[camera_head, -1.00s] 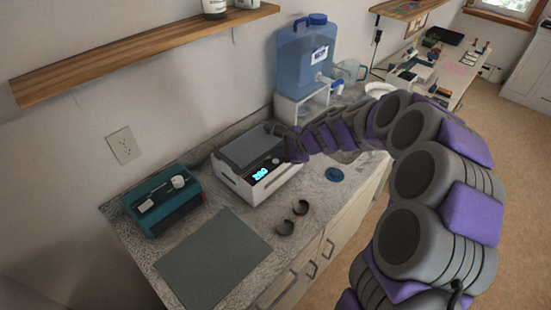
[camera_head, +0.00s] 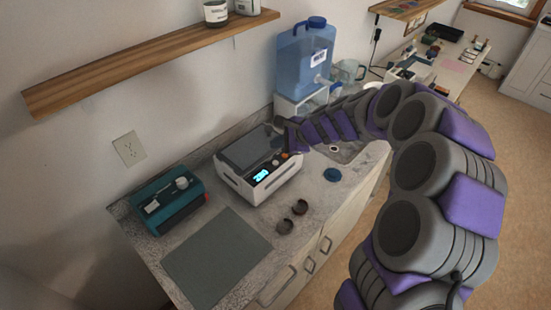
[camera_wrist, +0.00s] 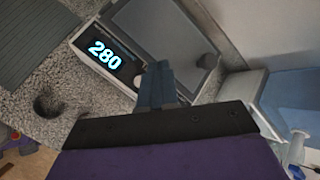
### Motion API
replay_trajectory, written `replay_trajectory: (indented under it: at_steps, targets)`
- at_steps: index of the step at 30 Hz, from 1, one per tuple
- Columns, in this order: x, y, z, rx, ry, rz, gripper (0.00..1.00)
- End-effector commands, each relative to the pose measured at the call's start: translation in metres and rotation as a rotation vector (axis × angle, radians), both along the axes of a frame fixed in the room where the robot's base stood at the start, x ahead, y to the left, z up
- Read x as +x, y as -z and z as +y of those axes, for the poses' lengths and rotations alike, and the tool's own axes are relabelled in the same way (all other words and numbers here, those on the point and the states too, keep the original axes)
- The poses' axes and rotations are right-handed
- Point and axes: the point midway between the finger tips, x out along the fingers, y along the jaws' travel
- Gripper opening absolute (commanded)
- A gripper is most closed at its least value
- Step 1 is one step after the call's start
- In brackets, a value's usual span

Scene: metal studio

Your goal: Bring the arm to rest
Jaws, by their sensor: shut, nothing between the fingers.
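My arm, grey and purple, reaches in from the right of the head view. My gripper (camera_head: 279,122) is above the back right part of a white hot plate (camera_head: 258,187) with a grey top. In the wrist view my gripper (camera_wrist: 158,75) shows as narrow fingers closed together, with nothing between them. The hot plate (camera_wrist: 175,45) lies beneath it there, and its lit display (camera_wrist: 105,54) reads 280. Whether the fingertips touch the plate cannot be told.
A teal device (camera_head: 168,205) and a grey mat (camera_head: 216,257) lie left on the counter. A blue water jug (camera_head: 303,62) stands behind; a wooden shelf (camera_head: 150,58) hangs above.

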Motion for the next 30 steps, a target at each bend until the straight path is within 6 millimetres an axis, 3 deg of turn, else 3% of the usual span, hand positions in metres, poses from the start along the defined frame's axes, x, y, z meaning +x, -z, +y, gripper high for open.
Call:
replay_trajectory:
  at_steps: [13, 17, 20, 30]
  targets:
    - [0.000, 0.001, 0.000, -0.001, -0.002, 0.000, 0.00]
    - [-0.009, -0.006, 0.004, -0.014, -0.039, -0.013, 0.00]
    - [-0.028, -0.017, 0.010, -0.045, -0.114, -0.037, 0.00]
    - [-0.127, -0.053, 0.024, -0.208, -0.480, -0.118, 0.00]
